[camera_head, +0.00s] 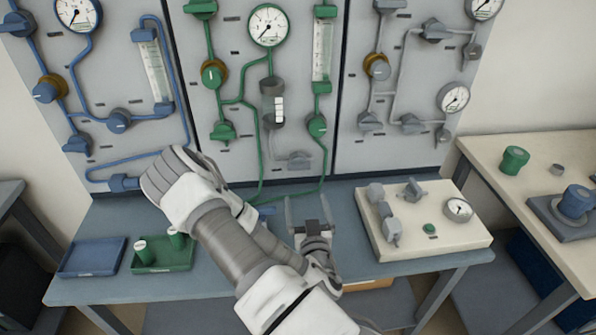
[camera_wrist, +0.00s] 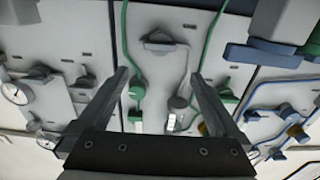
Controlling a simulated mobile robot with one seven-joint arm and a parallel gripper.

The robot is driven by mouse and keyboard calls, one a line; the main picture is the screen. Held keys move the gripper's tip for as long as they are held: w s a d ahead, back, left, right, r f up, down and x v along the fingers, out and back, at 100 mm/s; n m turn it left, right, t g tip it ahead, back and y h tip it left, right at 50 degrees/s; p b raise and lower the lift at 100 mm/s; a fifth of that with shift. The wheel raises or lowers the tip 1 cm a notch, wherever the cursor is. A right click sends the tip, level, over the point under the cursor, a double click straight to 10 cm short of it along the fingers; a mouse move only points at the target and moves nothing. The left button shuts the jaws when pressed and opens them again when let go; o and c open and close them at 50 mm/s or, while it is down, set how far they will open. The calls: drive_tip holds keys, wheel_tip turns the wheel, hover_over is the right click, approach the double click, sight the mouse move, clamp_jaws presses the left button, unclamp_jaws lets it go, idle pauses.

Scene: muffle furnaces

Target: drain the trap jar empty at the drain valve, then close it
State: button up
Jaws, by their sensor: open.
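The middle panel carries a grey-capped cylinder with white bands (camera_head: 273,103), which looks like the trap jar; its liquid level cannot be told. Below it to the right is a grey valve (camera_head: 294,160), apparently the drain valve, low on the panel. In the wrist view, where the panels appear upside down, this valve (camera_wrist: 162,42) is at top centre, and the jar (camera_wrist: 177,108) is lower. My gripper (camera_head: 309,212) is open and empty above the bench in front of the middle panel. Its fingers (camera_wrist: 160,77) appear on either side of the panel's middle in the wrist view, apart from the valve.
Blue (camera_head: 118,122) and grey (camera_head: 410,124) piped valves flank the middle panel. On the bench (camera_head: 220,287), a blue tray (camera_head: 92,258) and a green tray (camera_head: 180,262) lie left, and a pale valve board (camera_head: 440,243) lies right. A side table (camera_head: 530,220) stands far right.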

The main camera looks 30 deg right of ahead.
drive_tip(key=b, duration=1)
approach(299, 168)
drive_tip(key=shift+w, duration=0.9)
drive_tip(key=x, duration=0.9)
drive_tip(key=shift+s+d+b, duration=0.1)
drive_tip(key=shift+d+b, duration=0.3)
drive_tip(key=shift+d, duration=0.05)
drive_tip(key=c, duration=1.1)
drive_tip(key=shift+c, duration=0.2)
